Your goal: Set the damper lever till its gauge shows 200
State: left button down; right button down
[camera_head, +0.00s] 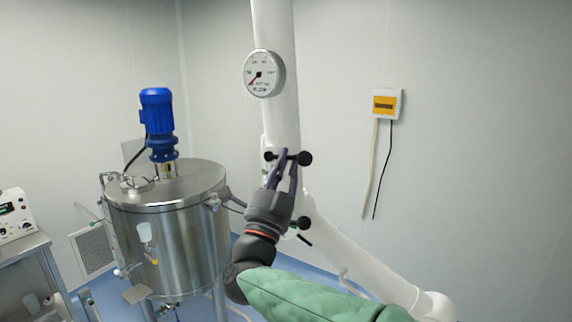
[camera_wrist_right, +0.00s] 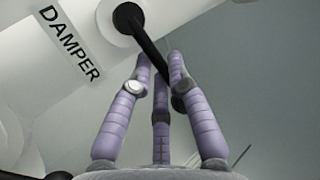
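The damper lever (camera_head: 290,157) is a short black rod with round knobs on the white duct. In the right wrist view its black rod (camera_wrist_right: 153,48) runs slantwise from a round black hub, beside the DAMPER label (camera_wrist_right: 70,45). A round white gauge marked FLOW (camera_head: 263,74) sits above it; its red needle points to the lower left, and its numbers are too small to read. My right gripper (camera_head: 286,157) has its purple fingertips at the lever. In the wrist view the fingertips (camera_wrist_right: 160,65) are around the rod; whether they press on it is unclear. My left gripper is out of view.
Another black-knobbed handle (camera_head: 304,223) is lower on the duct. A steel tank (camera_head: 170,230) with a blue motor (camera_head: 157,120) stands left. A yellow-fronted wall box (camera_head: 386,104) with hanging cords is at right. A white sloping pipe (camera_head: 370,265) runs below right.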

jog(key=shift+r+n+y, duration=0.1)
jog(key=shift+n+y, duration=0.3)
jog(key=shift+r+n+y+b, duration=0.3)
jog(key=shift+n+y, duration=0.4)
jog(key=shift+n, duration=0.3)
jog(key=n+y, duration=0.1)
jog(key=n, duration=0.1)
jog(key=r+n+y+p, duration=0.1)
jog(key=n+y, duration=0.1)
jog(key=r+n+y, duration=0.1)
jog(key=n, duration=0.1)
jog(key=shift+w+a+y+p, duration=0.1)
jog(key=shift+y+p, duration=0.2)
jog(key=shift+y, duration=0.1)
jog(key=shift+w+a+r+n+y+p, duration=0.1)
jog(key=shift+r+n+y+p, duration=0.05)
jog(key=shift+n+y+p, duration=0.45)
jog(key=shift+w+a+r+n+y+p, duration=0.1)
jog(key=shift+n+y+p, duration=0.2)
jog(key=shift+n+p, duration=0.35)
jog(key=shift+n, duration=0.25)
jog(key=c, duration=1.2)
grip_release()
